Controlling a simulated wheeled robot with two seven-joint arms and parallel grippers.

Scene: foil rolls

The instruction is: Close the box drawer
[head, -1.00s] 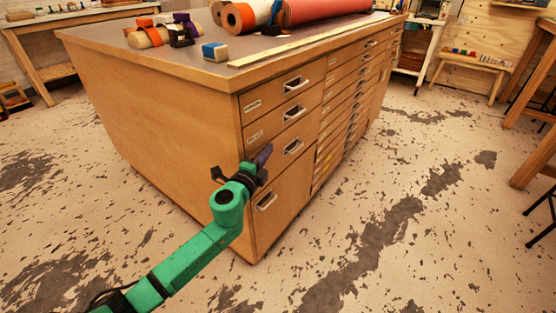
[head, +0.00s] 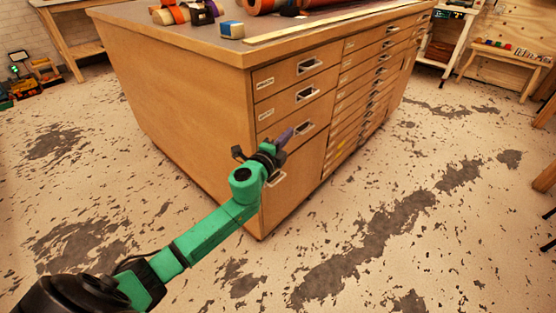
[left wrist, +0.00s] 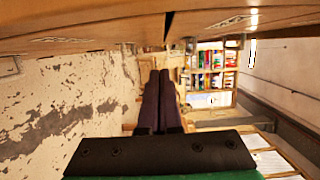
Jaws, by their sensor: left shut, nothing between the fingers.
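A wooden cabinet (head: 185,100) stands in the middle of the head view. Its front has a column of wide drawers at the left, including a top drawer (head: 284,80) and a second drawer (head: 283,109), with labels too small to read. A tall front (head: 300,180) lies below, and my gripper partly hides the area above it. The fronts look about flush; I cannot tell which drawer stands open. My left gripper (head: 284,139) is shut and empty in front of the lower part of this column. Its dark fingers (left wrist: 160,100) lie together in the left wrist view, below the wooden fronts.
A narrow stack of shallow drawers (head: 372,90) continues to the right. Rolls (head: 275,5) and a small blue and white block (head: 231,29) lie on the cabinet top. A bench (head: 508,62) stands at the back right. The floor before the cabinet is clear.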

